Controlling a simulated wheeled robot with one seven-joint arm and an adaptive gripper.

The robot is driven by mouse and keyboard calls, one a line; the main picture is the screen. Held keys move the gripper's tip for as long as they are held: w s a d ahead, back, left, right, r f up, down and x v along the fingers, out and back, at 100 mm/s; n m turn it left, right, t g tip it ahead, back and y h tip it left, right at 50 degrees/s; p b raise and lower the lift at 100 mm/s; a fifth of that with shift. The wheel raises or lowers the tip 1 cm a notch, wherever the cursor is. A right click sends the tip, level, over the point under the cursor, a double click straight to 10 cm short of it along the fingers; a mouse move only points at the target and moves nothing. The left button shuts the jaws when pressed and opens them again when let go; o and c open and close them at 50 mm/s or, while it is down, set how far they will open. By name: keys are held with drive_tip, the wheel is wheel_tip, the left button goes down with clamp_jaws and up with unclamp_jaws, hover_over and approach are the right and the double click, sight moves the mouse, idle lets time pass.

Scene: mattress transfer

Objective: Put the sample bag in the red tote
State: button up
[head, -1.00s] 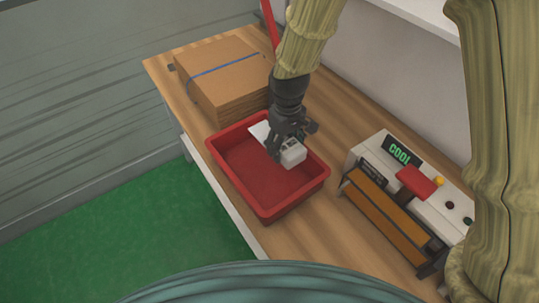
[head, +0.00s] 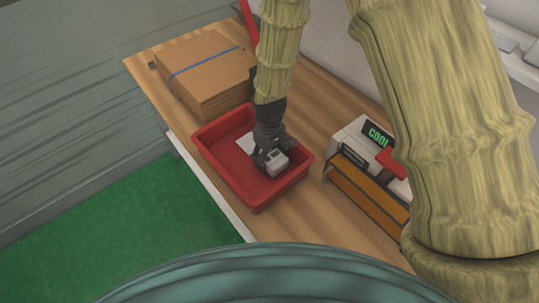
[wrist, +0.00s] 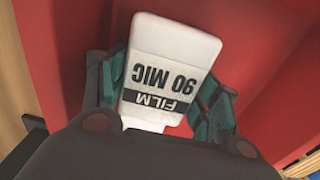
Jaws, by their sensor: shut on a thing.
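The sample bag, a white piece labelled "FILM 90 MIC" (wrist: 165,68), is between my gripper's two fingers (wrist: 160,100) in the wrist view. In the head view my gripper (head: 268,155) is inside the outline of the red tote (head: 212,131), shut on the bag. A pale block-like end of the bag (head: 278,163) shows on the right of the fingers and a white flat part (head: 247,143) on the left. The tote's red floor and wall (wrist: 258,50) surround the bag in the wrist view. Whether the bag touches the tote floor is unclear.
A cardboard stack (head: 205,75) with a blue strap stands behind the tote on the wooden table (head: 290,225). A sealer-like machine (head: 365,190) with a green "COOL" display is right of the tote. A green floor (head: 150,225) lies to the left.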

drive_tip(key=shift+s+f, duration=0.1)
drive_tip(key=shift+s, duration=0.05)
drive_tip(key=shift+f, duration=0.2)
drive_tip(key=o, duration=0.8)
drive_tip(key=shift+r, duration=0.15)
drive_tip(key=shift+r+b, duration=1.55)
drive_tip(key=shift+r, duration=4.5)
